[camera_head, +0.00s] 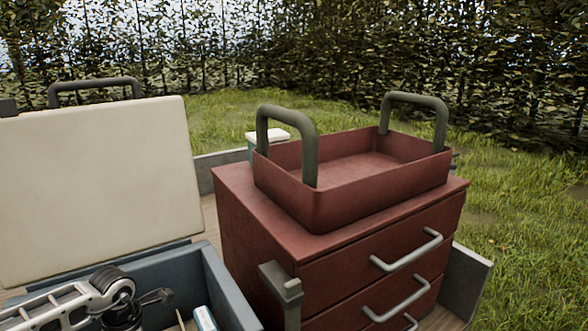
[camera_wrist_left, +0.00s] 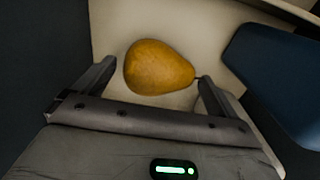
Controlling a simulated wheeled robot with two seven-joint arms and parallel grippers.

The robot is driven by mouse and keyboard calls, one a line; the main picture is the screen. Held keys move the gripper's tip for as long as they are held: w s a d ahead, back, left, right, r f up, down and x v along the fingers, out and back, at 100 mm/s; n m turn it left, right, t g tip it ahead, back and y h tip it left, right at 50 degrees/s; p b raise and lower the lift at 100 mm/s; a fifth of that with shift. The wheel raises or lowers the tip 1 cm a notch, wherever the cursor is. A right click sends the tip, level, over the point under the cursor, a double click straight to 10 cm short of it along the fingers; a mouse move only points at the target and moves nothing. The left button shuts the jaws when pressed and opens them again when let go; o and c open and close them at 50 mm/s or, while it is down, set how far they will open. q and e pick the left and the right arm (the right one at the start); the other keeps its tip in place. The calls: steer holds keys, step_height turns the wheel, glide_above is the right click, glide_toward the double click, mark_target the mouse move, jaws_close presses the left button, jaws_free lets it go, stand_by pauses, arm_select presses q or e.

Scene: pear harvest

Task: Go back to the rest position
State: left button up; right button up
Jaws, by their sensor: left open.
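A yellow-brown pear (camera_wrist_left: 160,67) with a short stem lies on a cream surface (camera_wrist_left: 200,20) in the left wrist view. My left gripper (camera_wrist_left: 157,70) is open, with one finger on each side of the pear. The stem end is close to the right finger; I cannot tell whether they touch. In the head view my left arm (camera_head: 65,305) reaches over a blue-grey box (camera_head: 228,290) at the lower left. The pear cannot be made out there. My right gripper is in neither view.
A raised cream panel (camera_head: 95,185) stands behind the box. A red drawer cabinet (camera_head: 240,230) with grey handles stands to the right, with a red tray (camera_head: 350,200) with two upright handles on top. Grass and a hedge lie beyond.

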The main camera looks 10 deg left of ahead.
arm_select(q)
step_height(320, 180, down, 2)
steer(key=shift+f, duration=0.1)
steer(key=shift+w+r, duration=0.1)
steer(key=shift+r, duration=1.6)
